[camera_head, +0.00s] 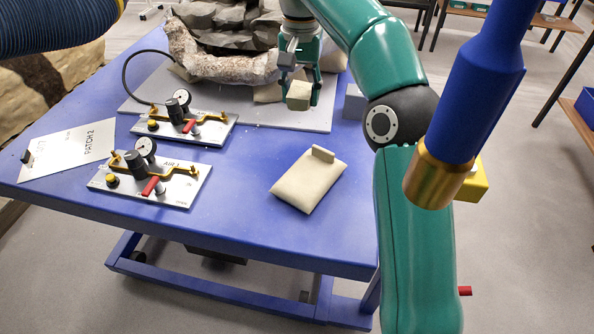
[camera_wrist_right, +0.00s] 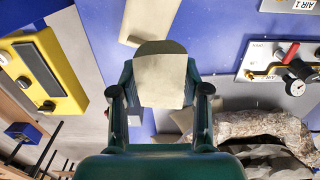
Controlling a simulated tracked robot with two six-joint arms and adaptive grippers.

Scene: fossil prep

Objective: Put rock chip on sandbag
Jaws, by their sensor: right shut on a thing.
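My right gripper (camera_head: 299,85) is shut on a pale tan block, which I take to be the rock chip (camera_head: 298,97). It holds the chip near the front edge of the grey board, behind the sandbag. In the right wrist view the chip (camera_wrist_right: 160,80) sits between the two fingers. The cream sandbag (camera_head: 305,185) lies flat on the blue table, with a small tan raised piece (camera_head: 323,154) at its far edge. Part of the sandbag (camera_wrist_right: 150,18) shows beyond the chip in the wrist view. The chip and sandbag are apart. My left gripper is not in view.
A rocky fossil block (camera_head: 225,62) stands on the grey board (camera_head: 260,119) at the back. Two gauge panels (camera_head: 205,131) (camera_head: 160,190) and a white PATCH 2 plate (camera_head: 72,149) occupy the left. A blue and brass cylinder (camera_head: 475,95) hangs at right. Table around the sandbag is clear.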

